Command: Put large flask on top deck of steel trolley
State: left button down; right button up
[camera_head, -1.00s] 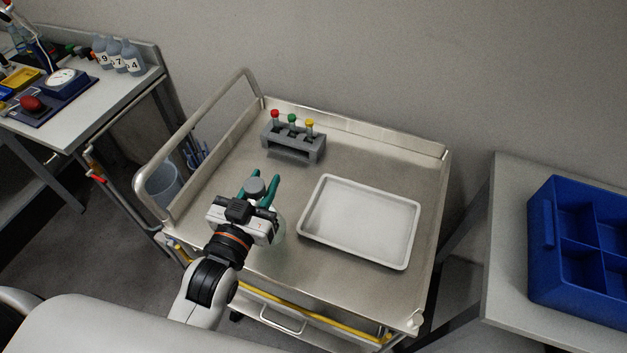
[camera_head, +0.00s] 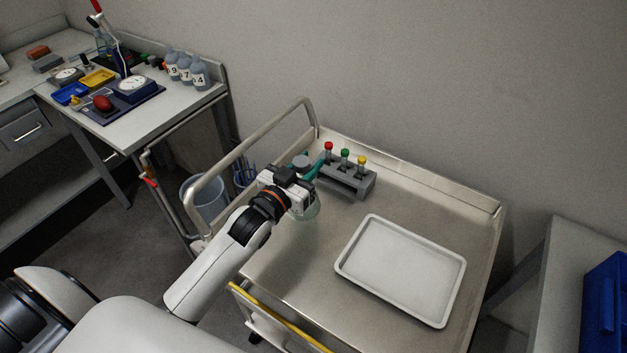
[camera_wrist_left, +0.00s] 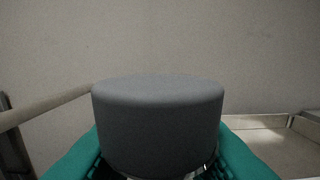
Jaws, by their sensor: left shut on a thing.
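My left gripper (camera_head: 308,168), with teal fingers, is shut on the large flask, over the left part of the steel trolley's top deck (camera_head: 290,268). The flask's grey stopper (camera_head: 301,161) shows between the fingers, and its clear glass body (camera_head: 309,211) shows below the wrist. In the left wrist view the grey stopper (camera_wrist_left: 158,125) fills the middle, between the teal fingers. The flask looks upright. Whether its base touches the deck is hidden by my gripper. My right gripper is not in view.
A grey rack (camera_head: 345,180) with red, green and yellow capped tubes stands close right of my gripper. A white tray (camera_head: 402,268) lies on the deck's right. The trolley's handle rail (camera_head: 240,150) rises on the left. The deck's front middle is clear.

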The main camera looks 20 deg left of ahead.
pick_arm(q)
notch_tip(320, 180, down, 4)
jog(key=shift+r, duration=0.25)
jog(key=shift+f, duration=0.1)
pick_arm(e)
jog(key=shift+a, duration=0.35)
pick_arm(q)
jog(key=c, duration=1.1)
grip_release()
jog(key=shift+f, duration=0.15)
jog(key=shift+o, duration=0.2)
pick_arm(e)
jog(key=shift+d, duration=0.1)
pick_arm(q)
jog(key=shift+s, duration=0.15)
jog(key=s+a+b, duration=0.1)
jog(key=s, duration=1)
jog(key=shift+s+a+b, duration=0.3)
jog(key=shift+b, duration=0.05)
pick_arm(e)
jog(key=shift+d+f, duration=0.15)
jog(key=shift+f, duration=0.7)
